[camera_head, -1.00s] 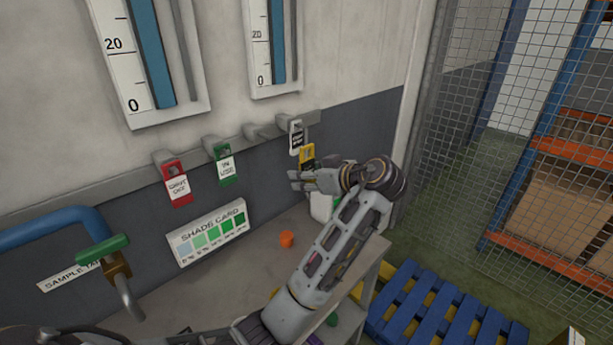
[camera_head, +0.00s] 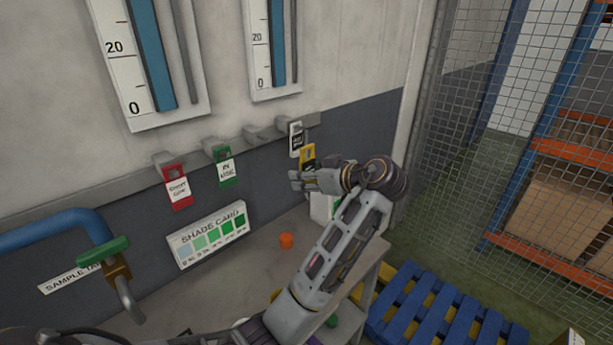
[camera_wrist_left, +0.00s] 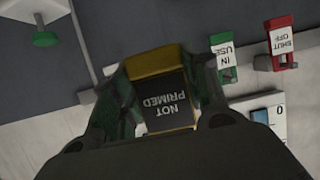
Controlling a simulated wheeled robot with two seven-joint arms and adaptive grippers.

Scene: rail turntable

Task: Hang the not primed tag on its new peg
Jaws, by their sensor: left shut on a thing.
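The yellow and black NOT PRIMED tag (camera_wrist_left: 168,103) is between the fingers of my left gripper (camera_wrist_left: 163,92), which is shut on it. In the head view the tag (camera_head: 307,153) shows at the left gripper (camera_head: 298,181), just below a black and white tag (camera_head: 295,140) on the right-hand peg. I cannot tell whether the held tag touches it. The third peg from the left (camera_head: 257,132) is bare. The red SHUT OFF tag (camera_head: 178,187) and the green IN USE tag (camera_head: 224,167) hang on the two left pegs. My right gripper is out of view.
The peg rail (camera_head: 120,182) runs along the wall under two gauges. A shade card (camera_head: 207,233) and an orange cup (camera_head: 287,240) are at the bench (camera_head: 245,272). A blue pipe (camera_head: 55,225) is at left. A blue pallet (camera_head: 425,305) lies on the floor at right.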

